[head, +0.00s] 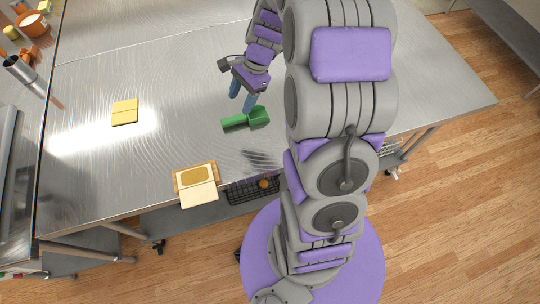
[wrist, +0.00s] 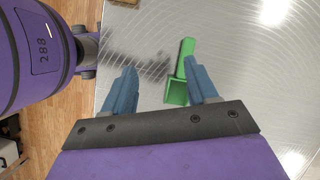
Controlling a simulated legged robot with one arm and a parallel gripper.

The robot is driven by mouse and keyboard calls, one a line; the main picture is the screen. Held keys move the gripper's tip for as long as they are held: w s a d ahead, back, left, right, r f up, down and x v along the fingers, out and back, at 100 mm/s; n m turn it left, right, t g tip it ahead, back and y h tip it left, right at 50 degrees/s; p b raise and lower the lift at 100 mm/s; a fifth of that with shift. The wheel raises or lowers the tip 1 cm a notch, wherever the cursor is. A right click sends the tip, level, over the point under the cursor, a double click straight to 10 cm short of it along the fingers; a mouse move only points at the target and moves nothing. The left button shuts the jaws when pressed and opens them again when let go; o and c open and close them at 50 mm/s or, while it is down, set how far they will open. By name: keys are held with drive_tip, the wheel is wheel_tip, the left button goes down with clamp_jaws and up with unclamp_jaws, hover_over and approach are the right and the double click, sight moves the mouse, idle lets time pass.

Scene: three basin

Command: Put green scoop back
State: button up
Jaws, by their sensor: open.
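The green scoop (head: 246,119) lies on the steel table (head: 90,180), with its handle to the left and its scoop end to the right in the head view. My gripper (head: 241,98) is just above and behind the scoop's right end. In the wrist view the scoop (wrist: 180,75) shows beyond and between the blue fingertips, closer to the right finger. My gripper (wrist: 165,75) is open with nothing held between its fingers. The scoop appears to rest on the table, apart from the fingers.
A yellow block (head: 124,112) lies on the table to the left. A small wooden box with a tilted lid (head: 198,194) sits at the front edge. A dark wire basket (head: 252,190) is below that edge. An orange pot (head: 34,25) stands far left. The table between is clear.

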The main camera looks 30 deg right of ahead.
drive_tip(key=s+a+r+n+g+h, duration=0.1)
drive_tip(key=s+a+r+n, duration=0.3)
drive_tip(key=s, duration=0.3)
drive_tip(key=s+a+r+n+g+h, duration=0.1)
drive_tip(key=s+a+r+n, duration=0.3)
drive_tip(key=s+n, duration=0.15)
drive_tip(key=s+r+n+h, duration=0.2)
drive_tip(key=s+n, duration=0.5)
drive_tip(key=s, duration=0.8)
drive_tip(key=shift+s+r+h, duration=0.3)
drive_tip(key=shift+h, duration=0.1)
drive_tip(key=shift+a, duration=0.1)
drive_tip(key=shift+f+b, duration=0.9)
